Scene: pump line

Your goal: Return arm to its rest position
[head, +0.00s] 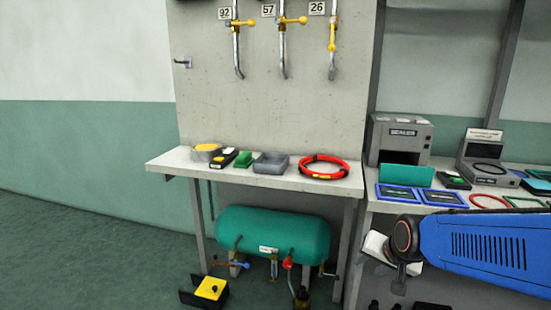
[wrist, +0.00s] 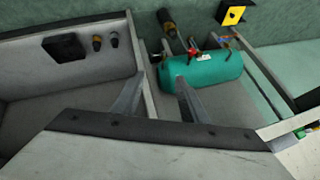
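My blue arm reaches in from the right edge of the head view, in front of the right-hand shelf unit. Its dark round joint is at the left end of the blue cover. In the wrist view, the two grey fingers of my gripper (wrist: 160,78) stand apart with nothing between them. The wrist camera looks down past them towards the floor and a teal tank (wrist: 215,70). In the head view the fingers are hard to make out below the joint.
The teal tank (head: 272,235) lies under the left bench (head: 185,163). A red hose ring (head: 324,168) and several small items lie on that bench. A yellow-and-black box (head: 210,288) is on the floor. The sealer (head: 399,138) and frames stand on the right shelf. Floor at left is clear.

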